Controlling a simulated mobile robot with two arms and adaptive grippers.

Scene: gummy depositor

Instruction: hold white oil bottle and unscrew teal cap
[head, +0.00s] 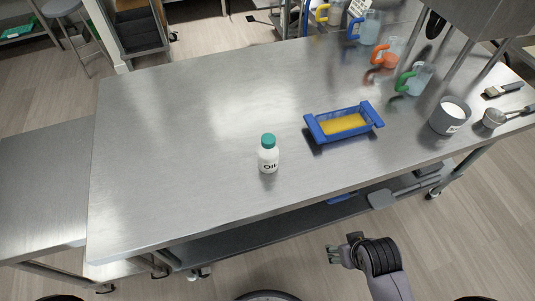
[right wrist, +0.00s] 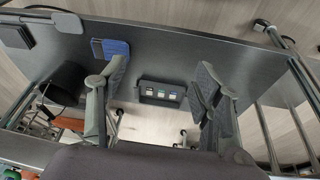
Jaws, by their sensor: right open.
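The white oil bottle (head: 268,160) stands upright on the steel table, left of the blue tray. Its teal cap (head: 268,140) sits on top of it. My right gripper (head: 333,254) is in front of the table, over the floor, apart from the bottle. In the right wrist view its two fingers (right wrist: 160,85) are spread wide with nothing between them. The bottle does not show in the right wrist view. My left gripper is not in the head view.
A blue tray (head: 321,135) with yellow content sits right of the bottle. A grey pot (head: 441,122), a green-handled jug (head: 422,80), an orange-handled jug (head: 389,54) and a metal scoop (head: 493,118) stand farther right. The table's left half (head: 160,150) is clear.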

